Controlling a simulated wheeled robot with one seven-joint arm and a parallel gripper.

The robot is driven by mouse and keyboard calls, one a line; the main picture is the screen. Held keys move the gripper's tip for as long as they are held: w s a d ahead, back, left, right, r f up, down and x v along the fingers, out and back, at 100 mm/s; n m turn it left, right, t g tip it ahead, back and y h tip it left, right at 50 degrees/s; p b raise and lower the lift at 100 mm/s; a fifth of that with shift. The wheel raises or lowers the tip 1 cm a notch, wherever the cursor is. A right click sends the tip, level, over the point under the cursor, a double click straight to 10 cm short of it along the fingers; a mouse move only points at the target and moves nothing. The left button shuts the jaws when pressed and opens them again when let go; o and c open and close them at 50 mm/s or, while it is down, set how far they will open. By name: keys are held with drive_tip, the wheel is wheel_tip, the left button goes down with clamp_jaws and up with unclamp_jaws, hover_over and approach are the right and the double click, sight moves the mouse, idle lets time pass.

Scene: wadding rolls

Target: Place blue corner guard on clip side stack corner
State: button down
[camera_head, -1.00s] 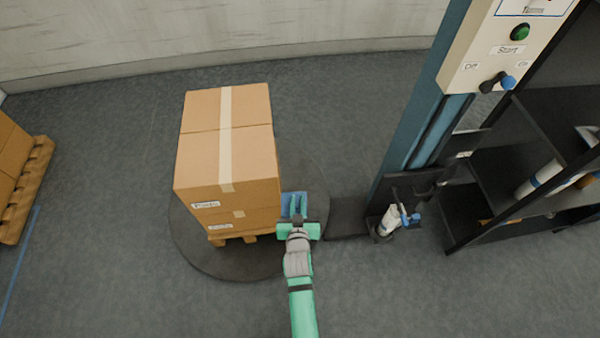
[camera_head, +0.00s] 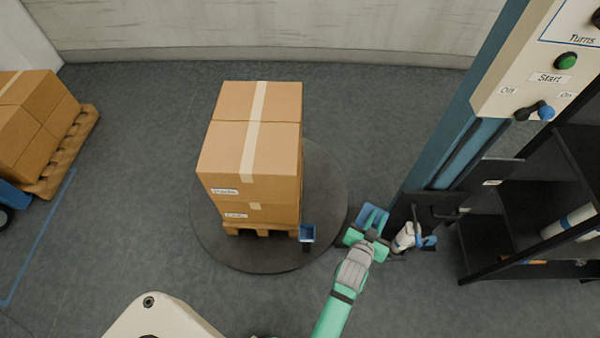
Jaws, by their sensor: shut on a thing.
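The box stack (camera_head: 245,160) is two taped cartons high on a wooden pallet (camera_head: 262,231), with labels on its near face. My gripper (camera_head: 366,236), on its green and grey arm, is to the right of the stack and clear of it. It is shut on the blue corner guard (camera_head: 372,217), which is partly covered by the gripper. A small blue piece (camera_head: 307,232) with a dark lower part is at the near right bottom corner of the stack; I cannot tell whether it is the clip.
The round dark turntable (camera_head: 325,190) carries the pallet. A blue wrapper mast (camera_head: 465,110) with a control panel (camera_head: 530,80), a white film roll (camera_head: 404,238) and a black shelf (camera_head: 515,215) stand on the right. Another loaded pallet (camera_head: 75,150) is at left.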

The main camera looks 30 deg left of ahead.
drive_tip(key=w+a+r+n+g+y, duration=0.1)
drive_tip(key=a+r+n+y, duration=0.2)
drive_tip(key=a+r, duration=0.55)
drive_tip(key=a+r+n+g+y, duration=0.1)
drive_tip(key=a+r+n+y, duration=0.35)
drive_tip(key=a, duration=0.75)
drive_tip(key=m+h, duration=0.1)
drive_tip(key=m, duration=0.1)
hover_over(292, 170)
drive_tip(key=f, duration=0.7)
drive_tip(key=shift+d+f, duration=0.2)
drive_tip(key=shift+d, duration=0.2)
drive_tip(key=shift+a+f, duration=0.2)
drive_tip(key=shift+f, duration=0.1)
drive_tip(key=f, duration=0.3)
drive_tip(key=shift+a, duration=0.2)
drive_tip(key=shift+f, duration=0.2)
drive_tip(key=shift+f, duration=0.15)
